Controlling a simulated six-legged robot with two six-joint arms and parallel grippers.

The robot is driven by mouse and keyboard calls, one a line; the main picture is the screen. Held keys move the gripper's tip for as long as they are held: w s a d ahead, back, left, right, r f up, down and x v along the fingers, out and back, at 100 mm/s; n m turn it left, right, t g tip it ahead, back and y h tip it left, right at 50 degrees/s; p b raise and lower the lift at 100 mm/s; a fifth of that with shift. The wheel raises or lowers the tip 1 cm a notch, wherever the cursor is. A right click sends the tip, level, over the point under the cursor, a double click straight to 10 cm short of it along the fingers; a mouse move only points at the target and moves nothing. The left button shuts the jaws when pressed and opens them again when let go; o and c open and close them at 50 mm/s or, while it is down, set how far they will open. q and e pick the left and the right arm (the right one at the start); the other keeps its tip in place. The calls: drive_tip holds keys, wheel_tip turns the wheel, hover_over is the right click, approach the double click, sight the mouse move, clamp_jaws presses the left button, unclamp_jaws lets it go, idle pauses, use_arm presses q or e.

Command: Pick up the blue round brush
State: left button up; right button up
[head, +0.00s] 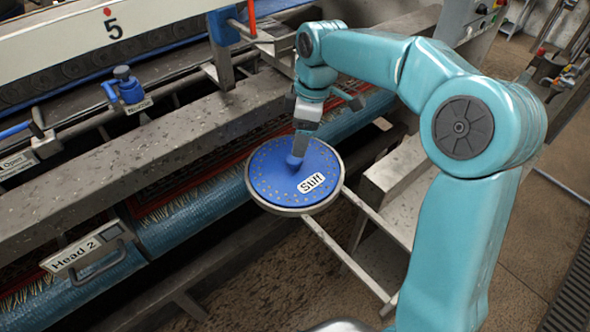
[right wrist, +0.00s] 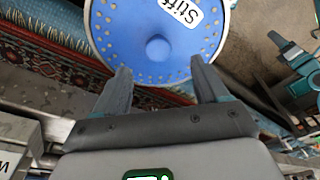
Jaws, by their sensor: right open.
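The blue round brush (head: 270,180) is a flat blue disc with a pale rim, rings of small dots and a label reading "Stiff". It lies on metal rails at the machine's front edge. A round blue knob (right wrist: 158,48) stands at its middle. My right gripper (head: 299,148) is over the disc, close to the knob. In the right wrist view my right gripper (right wrist: 160,68) is open, with the knob just beyond and between the fingertips. I cannot tell whether the fingers touch the brush.
A grey beam (head: 140,165) of the scrubbing machine runs along the left, above a patterned rug and blue rollers (head: 195,215). A "Head 2" plate (head: 85,250) with a handle hangs at the front. A blue clamp (head: 128,88) sits on the machine. Brown floor is at right.

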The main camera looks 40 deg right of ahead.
sight(294, 168)
drive_tip(key=shift+w+a+f, duration=0.1)
drive_tip(key=shift+a+f, duration=0.1)
drive_tip(key=shift+f, duration=0.4)
drive_tip(key=shift+a+f, duration=0.15)
drive_tip(key=shift+f, duration=0.4)
drive_tip(key=f, duration=0.2)
drive_tip(key=w+f+p, duration=0.1)
drive_tip(key=f, duration=0.1)
drive_tip(key=shift+a+f, duration=0.15)
drive_tip(key=shift+f, duration=0.25)
drive_tip(key=shift+s, duration=0.1)
drive_tip(key=shift+c, duration=0.3)
drive_tip(key=shift+r, duration=0.1)
clamp_jaws()
